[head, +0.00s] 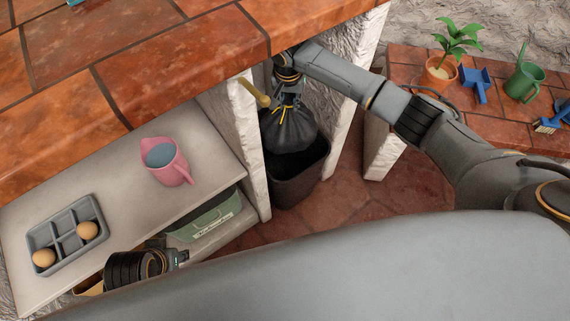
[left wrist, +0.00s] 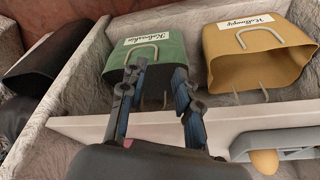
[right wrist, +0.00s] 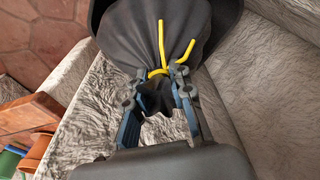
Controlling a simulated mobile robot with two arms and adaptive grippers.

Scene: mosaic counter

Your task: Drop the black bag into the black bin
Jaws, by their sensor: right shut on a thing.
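The black bag (head: 290,130), tied with a yellow cord, hangs upright over the mouth of the black bin (head: 298,183) under the counter. Its lower part is at the bin's opening; how deep it sits is hard to tell. My right gripper (head: 287,97) is shut on the gathered neck of the bag. In the right wrist view the fingers (right wrist: 159,82) pinch the neck, and the bin's dark rim (right wrist: 236,12) shows around the bag. My left gripper (left wrist: 158,82) is open and empty, in front of a green labelled container (left wrist: 170,55).
Rough white walls (head: 352,95) flank the bin bay. A shelf to the left holds a pink pitcher (head: 172,165) and a grey tray (head: 70,238) with two round tan items. A plant (head: 440,72) and green watering can (head: 524,83) stand on the right counter.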

